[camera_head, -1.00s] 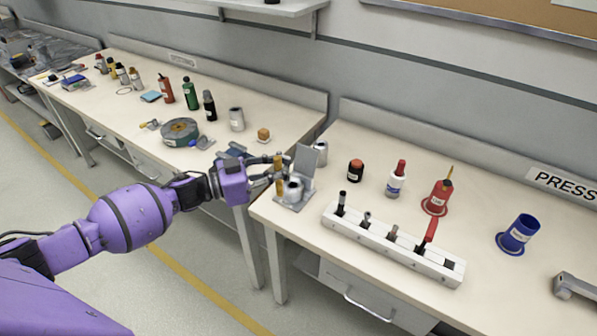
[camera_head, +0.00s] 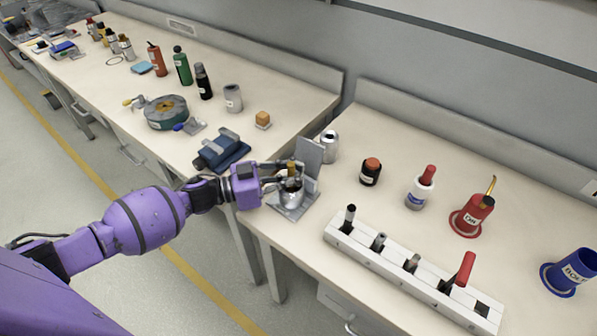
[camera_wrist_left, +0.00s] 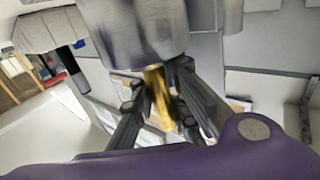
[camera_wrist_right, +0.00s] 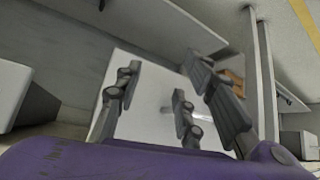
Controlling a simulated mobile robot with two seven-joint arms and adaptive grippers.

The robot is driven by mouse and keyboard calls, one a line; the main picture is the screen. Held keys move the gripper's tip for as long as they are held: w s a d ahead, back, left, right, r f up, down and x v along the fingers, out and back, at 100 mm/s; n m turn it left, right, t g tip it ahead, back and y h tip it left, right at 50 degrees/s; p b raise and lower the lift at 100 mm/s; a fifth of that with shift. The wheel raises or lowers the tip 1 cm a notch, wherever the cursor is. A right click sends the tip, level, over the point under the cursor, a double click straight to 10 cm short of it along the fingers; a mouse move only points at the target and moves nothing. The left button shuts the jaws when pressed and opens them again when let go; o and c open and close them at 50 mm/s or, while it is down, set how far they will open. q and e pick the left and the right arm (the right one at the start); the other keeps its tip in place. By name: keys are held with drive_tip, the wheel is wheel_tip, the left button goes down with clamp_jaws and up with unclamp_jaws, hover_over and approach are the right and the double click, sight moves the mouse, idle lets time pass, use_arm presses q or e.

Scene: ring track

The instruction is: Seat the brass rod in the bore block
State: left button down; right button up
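The brass rod (camera_head: 292,167) stands roughly upright in my left gripper (camera_head: 284,174), which is shut on it. The bore block (camera_head: 291,191) is a short silver cylinder on a grey base with an upright grey plate behind. The gripper is right above the block, and the rod is over its top. In the left wrist view the rod (camera_wrist_left: 158,97) lies between the fingers, and its end meets the grey cylindrical block (camera_wrist_left: 145,30). I cannot tell how deep the rod's end sits. My right gripper (camera_wrist_right: 160,88) is open and empty, seen only in the right wrist view.
A white slotted rack (camera_head: 405,270) with several tools stands right of the block. A dark blue vise-like tool (camera_head: 222,149) lies left.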

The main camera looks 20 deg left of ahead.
use_arm(q)
drive_tip(key=shift+s+a+r, duration=0.1)
drive_tip(key=shift+s+r, duration=0.05)
drive_tip(key=shift+s, duration=0.05)
drive_tip(key=c, duration=2.3)
unclamp_jaws()
drive_tip(key=o, duration=0.6)
drive_tip(key=shift+w, duration=0.1)
drive_tip(key=shift+c, duration=0.2)
drive_tip(key=shift+s+a, duration=0.25)
drive_tip(key=b+v, duration=0.1)
drive_tip(key=v, duration=1)
drive_tip(key=shift+b, duration=0.3)
use_arm(e)
drive_tip(key=shift+s+a+f, duration=0.1)
drive_tip(key=shift+a+f, duration=0.1)
drive_tip(key=shift+f, duration=0.55)
use_arm(q)
drive_tip(key=shift+a, duration=0.15)
use_arm(e)
drive_tip(key=shift+s+f, duration=0.1)
drive_tip(key=shift+s, duration=0.3)
